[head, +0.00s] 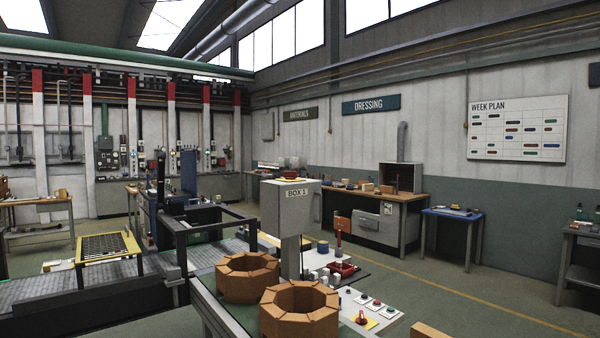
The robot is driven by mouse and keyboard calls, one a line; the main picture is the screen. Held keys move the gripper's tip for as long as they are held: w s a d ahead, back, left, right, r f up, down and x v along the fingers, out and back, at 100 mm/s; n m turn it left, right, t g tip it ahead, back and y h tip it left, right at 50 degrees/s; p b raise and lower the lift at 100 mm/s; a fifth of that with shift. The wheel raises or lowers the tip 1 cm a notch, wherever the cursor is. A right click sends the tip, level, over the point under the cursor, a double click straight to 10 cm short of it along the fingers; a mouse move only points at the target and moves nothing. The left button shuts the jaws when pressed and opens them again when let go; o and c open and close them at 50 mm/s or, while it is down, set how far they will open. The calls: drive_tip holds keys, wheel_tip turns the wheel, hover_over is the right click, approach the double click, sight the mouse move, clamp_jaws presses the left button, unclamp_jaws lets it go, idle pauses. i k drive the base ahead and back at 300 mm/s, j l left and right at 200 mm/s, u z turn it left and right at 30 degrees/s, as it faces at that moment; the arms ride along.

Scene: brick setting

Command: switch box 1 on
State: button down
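Box 1 (291,204) is a grey box on a grey post, standing behind two brick rings near the middle of the head view. Its label "BOX 1" is on the upper part of the face toward me. I cannot make out a switch on it from here. My gripper is not in view.
Two octagonal brick rings (247,277) stand on the near bench. A control panel (372,310) with red and green buttons lies right of them. A conveyor (110,295) with dark rails runs left. The floor (480,300) at right is mostly clear.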

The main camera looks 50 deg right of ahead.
sight(288, 175)
drive_tip(key=i+z, duration=0.25)
drive_tip(key=i, duration=0.35)
drive_tip(key=i+z, duration=0.3)
drive_tip(key=i, duration=0.3)
drive_tip(key=i+j+z, duration=0.25)
drive_tip(key=i, duration=0.35)
drive_tip(key=l, duration=0.1)
